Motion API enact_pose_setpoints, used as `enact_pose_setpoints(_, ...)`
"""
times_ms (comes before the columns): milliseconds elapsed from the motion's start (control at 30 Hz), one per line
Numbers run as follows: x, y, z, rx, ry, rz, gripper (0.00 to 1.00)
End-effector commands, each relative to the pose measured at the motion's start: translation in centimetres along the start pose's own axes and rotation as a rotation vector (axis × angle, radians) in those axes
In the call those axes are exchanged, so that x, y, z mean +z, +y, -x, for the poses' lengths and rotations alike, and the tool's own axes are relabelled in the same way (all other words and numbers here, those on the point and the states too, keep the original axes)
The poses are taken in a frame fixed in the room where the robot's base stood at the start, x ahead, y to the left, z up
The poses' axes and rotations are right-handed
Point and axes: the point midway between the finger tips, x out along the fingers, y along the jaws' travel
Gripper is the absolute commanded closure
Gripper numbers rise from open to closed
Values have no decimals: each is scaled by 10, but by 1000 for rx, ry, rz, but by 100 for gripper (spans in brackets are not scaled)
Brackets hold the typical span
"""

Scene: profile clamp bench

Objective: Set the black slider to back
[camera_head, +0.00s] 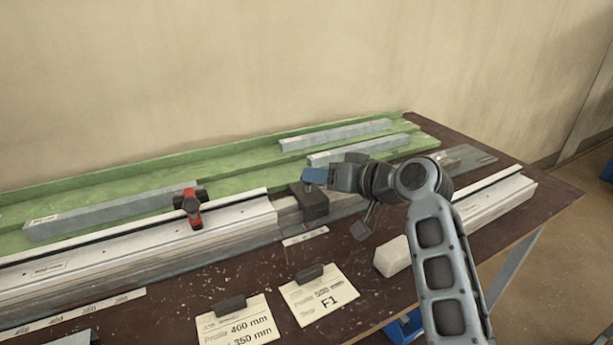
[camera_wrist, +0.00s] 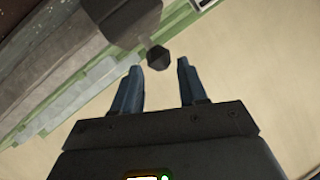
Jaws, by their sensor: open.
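The black slider (camera_head: 313,206) is a dark block on the metal rail, near the middle of the bench in the head view. In the wrist view the dark block (camera_wrist: 125,15) shows at the top, with a dark faceted knob (camera_wrist: 158,57) sticking out from it. My gripper (camera_head: 314,176) has blue fingers and is just above the block in the head view. In the wrist view my gripper (camera_wrist: 159,68) is open, with the knob between or just beyond its fingertips. I cannot tell whether a finger touches it. The knob is hidden in the head view.
A red clamp (camera_head: 190,210) sits on the rail to the left. Grey profiles (camera_head: 340,134) lie in the green tray (camera_head: 240,182) behind. Two cards (camera_head: 323,294) and a whitish block (camera_head: 391,257) lie in front on the brown bench (camera_head: 190,300).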

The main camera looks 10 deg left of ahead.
Motion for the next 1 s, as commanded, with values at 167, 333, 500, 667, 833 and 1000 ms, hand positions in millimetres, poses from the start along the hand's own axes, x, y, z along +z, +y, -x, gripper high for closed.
enact_pose_setpoints(167,0,0,-27,0,-1,-1,58)
enact_pose_setpoints(333,0,1,-40,1,0,0,58)
enact_pose_setpoints(500,0,0,-44,1,0,0,58)
enact_pose_setpoints(667,0,0,-43,1,0,0,58)
enact_pose_setpoints(833,0,1,-43,2,0,0,74)
enact_pose_setpoints(1000,0,1,-43,2,0,0,90)
